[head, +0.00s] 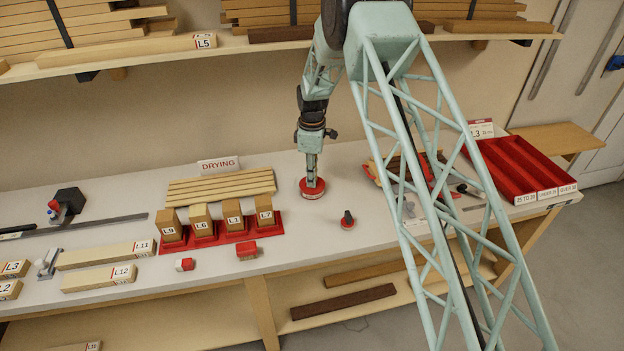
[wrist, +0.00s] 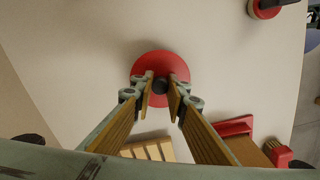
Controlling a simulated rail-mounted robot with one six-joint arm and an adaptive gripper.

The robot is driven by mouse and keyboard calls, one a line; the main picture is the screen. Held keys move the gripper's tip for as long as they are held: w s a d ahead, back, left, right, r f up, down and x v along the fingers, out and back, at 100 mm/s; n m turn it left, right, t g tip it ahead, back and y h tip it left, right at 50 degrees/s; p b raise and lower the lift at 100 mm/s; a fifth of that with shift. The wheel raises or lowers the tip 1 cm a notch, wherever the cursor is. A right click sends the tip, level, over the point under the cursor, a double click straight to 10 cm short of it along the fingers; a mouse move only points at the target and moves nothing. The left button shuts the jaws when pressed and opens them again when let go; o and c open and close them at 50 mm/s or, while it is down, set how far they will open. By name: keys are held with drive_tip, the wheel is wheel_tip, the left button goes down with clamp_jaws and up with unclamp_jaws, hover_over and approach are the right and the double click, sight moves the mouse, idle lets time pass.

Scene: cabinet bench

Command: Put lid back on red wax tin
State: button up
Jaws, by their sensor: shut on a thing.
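The round red lid (wrist: 160,62) with a dark knob is under my gripper (wrist: 161,88) in the wrist view. My gripper points straight down, and its fingers are shut on the knob. In the head view, my gripper (head: 312,179) stands over the red wax tin (head: 312,195) on the bench, right of the drying slats. The lid is at the top of the tin and looks level. A pale band shows around the red side. I cannot tell whether the lid is fully seated.
A small red round thing with a black handle (head: 347,221) stands to the front right. Wooden slats (head: 222,188) and labelled blocks in a red rack (head: 205,238) are to the left. A red divided tray (head: 510,168) is at the right. A shelf (head: 150,56) runs behind my arm.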

idle(0.8)
drive_tip(key=o, duration=0.8)
drive_tip(key=o, duration=0.5)
drive_tip(key=shift+r, duration=0.2)
drive_tip(key=shift+r+p, duration=0.6)
drive_tip(key=shift+r, duration=2.7)
